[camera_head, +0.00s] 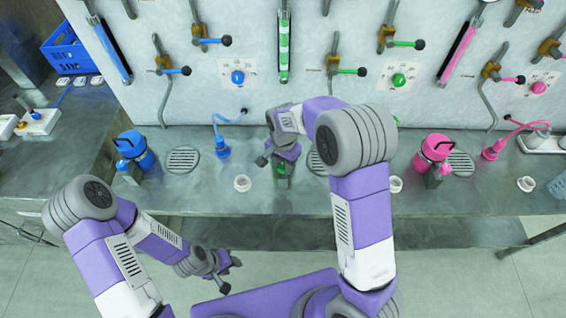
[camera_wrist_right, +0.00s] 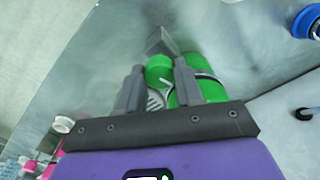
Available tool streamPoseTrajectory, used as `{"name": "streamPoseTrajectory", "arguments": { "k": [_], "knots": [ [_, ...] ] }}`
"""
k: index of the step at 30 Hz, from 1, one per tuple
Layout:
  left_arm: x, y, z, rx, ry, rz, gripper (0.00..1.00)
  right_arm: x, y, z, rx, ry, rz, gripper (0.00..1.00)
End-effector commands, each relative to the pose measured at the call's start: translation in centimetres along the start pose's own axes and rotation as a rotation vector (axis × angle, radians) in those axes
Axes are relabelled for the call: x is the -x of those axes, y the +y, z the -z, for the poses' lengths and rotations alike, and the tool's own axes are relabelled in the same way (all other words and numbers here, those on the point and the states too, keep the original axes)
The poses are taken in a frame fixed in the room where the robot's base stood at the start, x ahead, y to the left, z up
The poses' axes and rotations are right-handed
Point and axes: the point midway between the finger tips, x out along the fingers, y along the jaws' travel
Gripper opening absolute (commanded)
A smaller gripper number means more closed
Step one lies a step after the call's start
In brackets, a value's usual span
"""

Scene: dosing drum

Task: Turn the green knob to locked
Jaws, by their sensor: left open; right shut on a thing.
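The green knob (camera_head: 398,80) sits on a white marked plate on the upright panel, right of centre in the head view. Its marks are too small to read, so I cannot tell its setting. My right gripper (camera_head: 273,157) is well below and left of the knob, over the counter. In the right wrist view its fingers (camera_wrist_right: 158,88) are shut on a small green container (camera_wrist_right: 158,70), beside a larger green canister (camera_wrist_right: 205,82). My arm hides most of both in the head view. My left gripper (camera_head: 231,274) is open and empty, low in front of the counter.
A green-handled valve (camera_head: 345,70) and a green sight tube (camera_head: 284,45) are left of the knob. A blue canister (camera_head: 134,150) and a pink canister (camera_head: 432,153) stand on the counter (camera_head: 330,205). Small white cups (camera_head: 242,183) stand near its front edge.

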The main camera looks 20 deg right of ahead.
Motion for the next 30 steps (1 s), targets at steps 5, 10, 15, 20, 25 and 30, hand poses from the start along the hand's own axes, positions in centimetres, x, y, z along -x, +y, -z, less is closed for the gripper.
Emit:
{"name": "streamPoseTrajectory", "arguments": {
  "k": [5,10,15,20,25,30],
  "knots": [
    [0.44,0.16,-0.01,0.000,0.000,0.000,0.43,0.22,-0.08,0.01,-0.123,0.002,0.001,0.05],
    [0.68,0.25,-0.03,0.000,0.000,0.000,0.43,0.20,-0.10,0.00,-0.211,0.002,0.002,0.05],
    [0.81,0.30,-0.04,0.000,0.000,0.000,0.43,0.19,-0.11,0.03,-0.265,0.002,0.004,0.05],
    [0.86,0.32,-0.03,0.000,0.000,0.000,0.43,0.17,-0.12,0.04,-0.286,0.002,0.004,0.05],
    [0.86,0.32,-0.04,0.000,0.000,0.000,0.43,0.16,-0.13,0.04,-0.292,0.002,0.005,0.05],
    [0.86,0.32,-0.04,0.000,0.000,0.000,0.43,0.16,-0.14,0.04,-0.292,0.001,0.005,0.05]
  ]
}}
